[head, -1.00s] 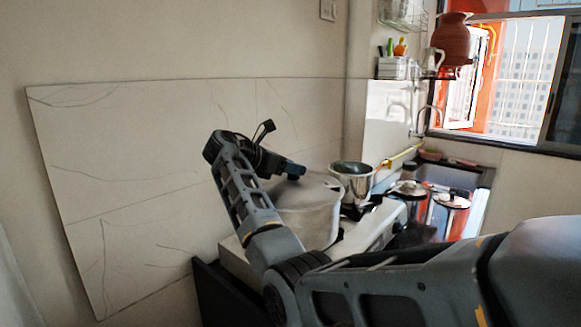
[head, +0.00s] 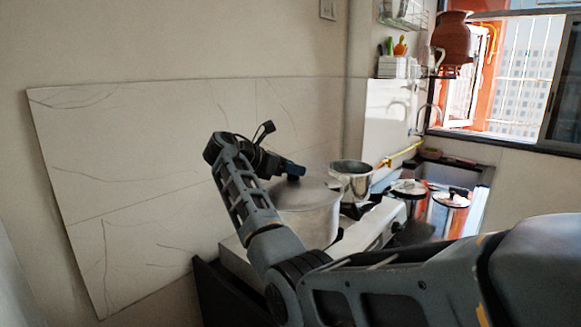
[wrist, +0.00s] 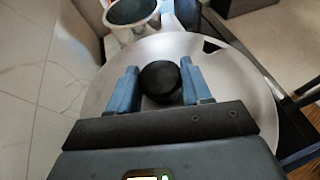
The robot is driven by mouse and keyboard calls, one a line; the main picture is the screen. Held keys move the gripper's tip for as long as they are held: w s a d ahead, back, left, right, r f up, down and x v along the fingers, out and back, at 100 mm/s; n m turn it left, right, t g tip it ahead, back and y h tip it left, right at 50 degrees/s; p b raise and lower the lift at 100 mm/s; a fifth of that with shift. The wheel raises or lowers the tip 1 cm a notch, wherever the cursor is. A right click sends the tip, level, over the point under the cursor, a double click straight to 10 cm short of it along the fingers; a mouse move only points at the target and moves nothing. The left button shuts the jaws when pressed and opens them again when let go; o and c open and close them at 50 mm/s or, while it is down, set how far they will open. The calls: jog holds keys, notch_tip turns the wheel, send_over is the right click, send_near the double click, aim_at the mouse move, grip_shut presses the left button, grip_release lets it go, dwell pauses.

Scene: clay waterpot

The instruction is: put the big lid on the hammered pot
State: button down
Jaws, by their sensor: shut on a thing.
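The big lid (wrist: 240,95) is a wide metal disc with a round black knob (wrist: 160,80). My gripper (wrist: 160,85) has its blue fingers on both sides of the knob and is shut on it. In the head view my gripper (head: 291,170) is at the lid (head: 312,192), which lies over a large grey metal pot (head: 312,222), apparently the hammered pot. The lid looks about level with the pot's rim. My arm hides the pot's left side, and I cannot tell whether the lid is fully seated.
A smaller open steel pot (head: 352,180) stands close behind on the stove (head: 375,232); it also shows in the wrist view (wrist: 130,14). A marble-patterned wall panel (head: 150,170) is at left.

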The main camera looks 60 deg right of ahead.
jog(key=shift+f, duration=0.5)
jog(key=c, duration=0.8)
grip_release()
jog(key=o, duration=0.4)
jog(key=shift+r, duration=0.2)
jog(key=shift+a, duration=0.1)
jog(key=shift+b+v, duration=0.75)
jog(key=shift+v, duration=3.15)
